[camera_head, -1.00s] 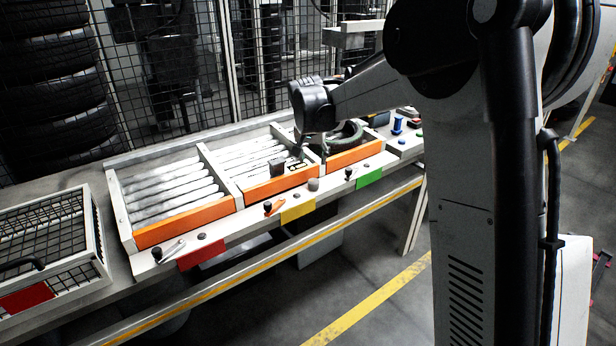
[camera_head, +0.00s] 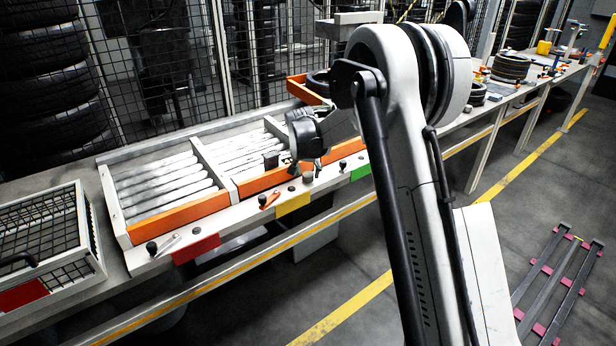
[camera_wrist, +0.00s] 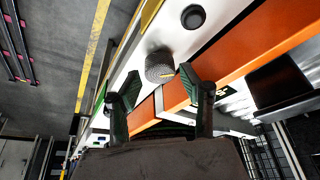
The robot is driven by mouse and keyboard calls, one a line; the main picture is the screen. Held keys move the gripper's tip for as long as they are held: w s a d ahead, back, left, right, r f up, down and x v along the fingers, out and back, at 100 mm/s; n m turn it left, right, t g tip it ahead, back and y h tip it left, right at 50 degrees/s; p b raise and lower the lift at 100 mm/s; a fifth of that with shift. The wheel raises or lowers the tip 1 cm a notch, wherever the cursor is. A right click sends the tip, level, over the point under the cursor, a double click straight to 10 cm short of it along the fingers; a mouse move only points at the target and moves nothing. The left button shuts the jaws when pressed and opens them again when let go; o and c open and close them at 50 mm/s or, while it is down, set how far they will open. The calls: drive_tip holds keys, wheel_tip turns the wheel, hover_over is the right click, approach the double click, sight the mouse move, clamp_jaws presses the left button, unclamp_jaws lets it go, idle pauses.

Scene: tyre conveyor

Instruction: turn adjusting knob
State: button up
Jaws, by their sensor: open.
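A grey knurled adjusting knob (camera_wrist: 160,66) with a small yellow mark stands on the white front rail in the wrist view. It also shows small in the head view (camera_head: 308,177), right of the yellow plate. My gripper (camera_wrist: 150,88) is open and empty, its two dark fingers spread just short of the knob. The knob appears ahead of the gap between the fingertips, not clasped. In the head view my gripper (camera_head: 315,162) hangs close above the rail near the knob; its fingertips are too small to make out clearly there.
A black button (camera_wrist: 193,16) sits beside the knob. An orange board (camera_wrist: 255,50) runs close along the rail. The head view shows roller trays, a yellow plate (camera_head: 293,205), a red plate (camera_head: 196,248) and a mesh crate (camera_head: 75,193) at left. The floor in front is open.

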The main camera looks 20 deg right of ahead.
drive_tip(key=shift+x, duration=1.35)
drive_tip(key=c, duration=0.8)
drive_tip(key=shift+c, duration=0.2)
